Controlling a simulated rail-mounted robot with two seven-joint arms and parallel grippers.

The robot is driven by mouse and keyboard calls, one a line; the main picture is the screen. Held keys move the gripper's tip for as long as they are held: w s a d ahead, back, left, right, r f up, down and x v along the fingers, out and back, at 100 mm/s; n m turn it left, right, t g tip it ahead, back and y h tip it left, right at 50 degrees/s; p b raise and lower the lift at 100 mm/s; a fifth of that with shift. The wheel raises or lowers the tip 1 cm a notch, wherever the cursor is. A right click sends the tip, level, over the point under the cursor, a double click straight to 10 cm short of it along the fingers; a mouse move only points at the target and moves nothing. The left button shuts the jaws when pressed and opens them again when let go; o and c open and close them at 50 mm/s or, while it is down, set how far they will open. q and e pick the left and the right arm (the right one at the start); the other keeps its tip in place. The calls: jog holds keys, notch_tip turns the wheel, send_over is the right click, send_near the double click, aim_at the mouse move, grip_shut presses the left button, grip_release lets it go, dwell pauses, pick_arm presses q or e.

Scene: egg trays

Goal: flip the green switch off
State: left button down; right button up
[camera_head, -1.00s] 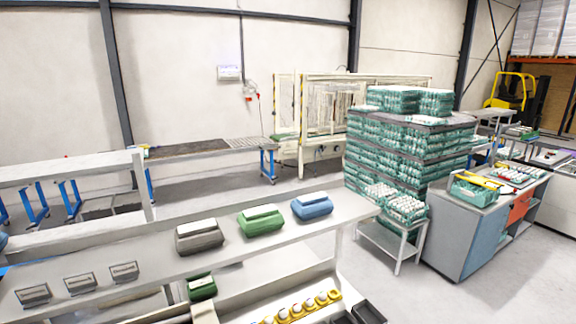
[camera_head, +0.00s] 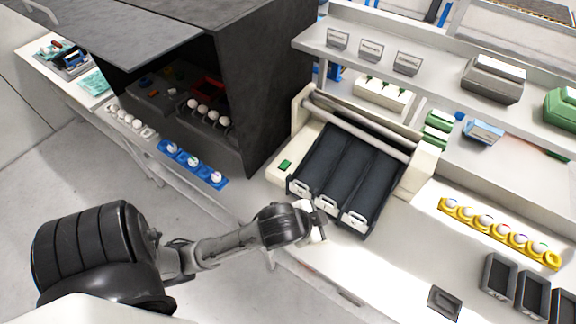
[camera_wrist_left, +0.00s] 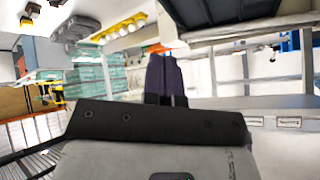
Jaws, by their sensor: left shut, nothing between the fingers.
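The green switch (camera_head: 285,164) is a small green block on the cream front left corner of the conveyor machine (camera_head: 308,106) in the head view. My left arm comes in from the left, and its wrist end (camera_head: 314,222) is in front of the machine, below and to the right of the switch and apart from it. In the left wrist view my left gripper (camera_wrist_left: 165,77) shows two dark fingers pressed together with nothing between them. The switch cannot be made out in the left wrist view. My right gripper is in neither current view.
A dark box-like machine (camera_head: 275,85) with eggs inside stands left of the conveyor machine. Blue egg holders (camera_head: 191,166) lie before it. A yellow egg strip (camera_head: 500,232) and dark trays (camera_head: 532,290) lie at right. A shelf (camera_head: 430,58) runs behind.

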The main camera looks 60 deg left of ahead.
pick_arm(q)
jog(key=w+a+r+m+t+y+b, duration=0.1)
jog(key=w+a+r+t+y+b, duration=0.15)
jog(key=w+a+b, duration=0.4)
jog(key=w+a+r+m+t+y+b, duration=0.1)
jog(key=w+a+r+t+y+b, duration=0.2)
jog(key=w, duration=0.6)
jog(key=w+a+r+m+t+b, duration=0.4)
jog(key=a+r+m+t, duration=0.15)
jog(key=a+r, duration=0.2)
jog(key=w+a+r+m+t+b, duration=0.4)
jog(key=a+r+m, duration=0.2)
jog(key=a, duration=0.3)
jog(key=w+a+f+m+g+h, duration=0.1)
jog(key=a+f+m+g+h, duration=0.3)
jog(key=f+m, duration=0.5)
jog(key=w+a+f+m+g+h, duration=0.2)
jog(key=f+m+g+h, duration=0.35)
jog(key=f, duration=0.45)
jog(key=s+a+f+g+y, duration=0.1)
jog(key=s+a+f+g, duration=0.1)
jog(key=s+f+g, duration=0.4)
jog(key=s+a+f+g+y, duration=0.2)
jog(key=s+f+g, duration=0.3)
jog(key=s+g, duration=0.3)
jog(key=shift+s+a+f+n, duration=0.4)
jog(key=shift+s+a, duration=0.2)
jog(key=shift+a, duration=0.25)
